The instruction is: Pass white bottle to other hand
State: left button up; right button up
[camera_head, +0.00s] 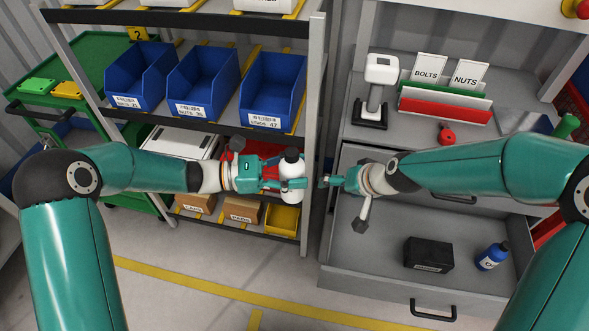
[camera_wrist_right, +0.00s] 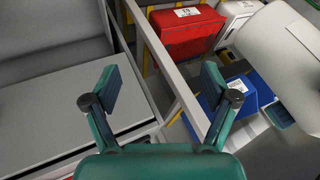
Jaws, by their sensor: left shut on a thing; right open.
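The white bottle (camera_head: 291,168) with a dark cap is upright in the head view, in front of the shelf's right post. My left gripper (camera_head: 291,184) is shut around its middle, which the fingers partly hide. My right gripper (camera_head: 325,181) is just to the right of the bottle, pointing at it, with a small gap between. In the right wrist view my right gripper (camera_wrist_right: 162,82) is open, with nothing between its fingers. A large pale rounded shape (camera_wrist_right: 285,55) lies at upper right there; I cannot tell what it is.
A shelf with blue bins (camera_head: 273,90) and a yellow bin (camera_head: 283,218) stands behind the left arm. At right, an open grey drawer (camera_head: 365,278) holds a black box (camera_head: 428,254) and a blue bottle (camera_head: 492,257). A red bin (camera_wrist_right: 188,32) shows in the wrist view.

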jog(key=s+d+f+m+g+h, duration=0.1)
jog(key=s+d+f+m+g, duration=0.2)
jog(key=s+f, duration=0.5)
jog(key=s+d+f+m+g, duration=0.15)
jog(key=s+f+m, duration=0.35)
jog(key=s, duration=0.6)
jog(key=s+a+f+n, duration=0.3)
jog(key=a+f+n, duration=0.1)
jog(key=f+n, duration=0.3)
notch_tip(320, 180, down, 2)
jog(key=shift+f+n+y, duration=0.1)
jog(key=shift+n+y, duration=0.2)
